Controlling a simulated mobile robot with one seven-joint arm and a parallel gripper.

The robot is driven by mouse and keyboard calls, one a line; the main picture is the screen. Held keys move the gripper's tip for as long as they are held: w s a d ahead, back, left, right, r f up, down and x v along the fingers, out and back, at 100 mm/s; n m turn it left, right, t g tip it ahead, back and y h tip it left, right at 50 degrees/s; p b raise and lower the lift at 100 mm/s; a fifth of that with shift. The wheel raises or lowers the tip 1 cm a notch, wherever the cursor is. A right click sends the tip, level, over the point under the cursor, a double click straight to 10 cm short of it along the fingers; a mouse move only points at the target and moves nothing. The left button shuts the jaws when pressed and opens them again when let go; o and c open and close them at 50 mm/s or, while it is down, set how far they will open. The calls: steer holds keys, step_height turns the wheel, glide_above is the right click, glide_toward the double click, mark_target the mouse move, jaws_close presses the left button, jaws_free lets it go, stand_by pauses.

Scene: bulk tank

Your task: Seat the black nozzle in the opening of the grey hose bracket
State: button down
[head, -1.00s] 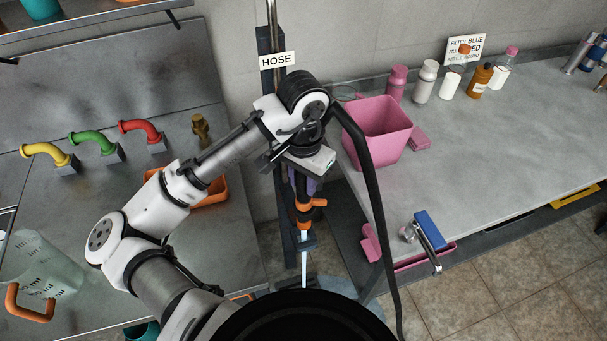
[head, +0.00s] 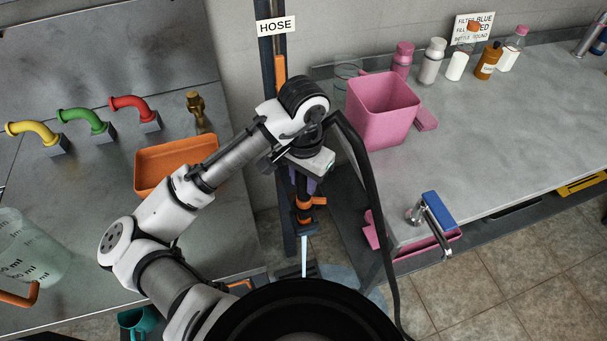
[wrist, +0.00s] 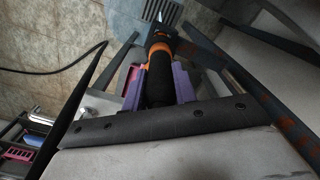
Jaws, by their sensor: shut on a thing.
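My gripper (head: 302,182) is at the dark post under the HOSE sign, its purple fingers shut on the black nozzle (wrist: 159,82). The nozzle has orange parts, seen in the head view as an orange collar and side lever (head: 308,201). It points down, and a thin pale length shows below it. The grey hose bracket (head: 303,229) juts from the post around the nozzle's lower part. In the wrist view the nozzle's orange end lies beside blue-grey bracket metal (wrist: 199,44). My wrist hides much of the nozzle, and I cannot tell whether it is fully seated.
A black hose (head: 372,190) loops down to the right of my wrist. On the right counter stand a pink bin (head: 383,110) and several bottles; a blue-handled tap (head: 432,215) is at its edge. An orange tray (head: 170,165) and coloured pipes are left. Tiled floor lies below.

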mark_target(304, 196)
steer(key=shift+f+b, duration=1.45)
steer(key=shift+f, duration=1)
steer(key=shift+f+b, duration=0.45)
steer(key=shift+f, duration=0.15)
steer(key=c, duration=1)
jaws_free()
steer(key=shift+f, duration=0.15)
steer(key=shift+c, duration=0.2)
steer(key=shift+s, duration=0.1)
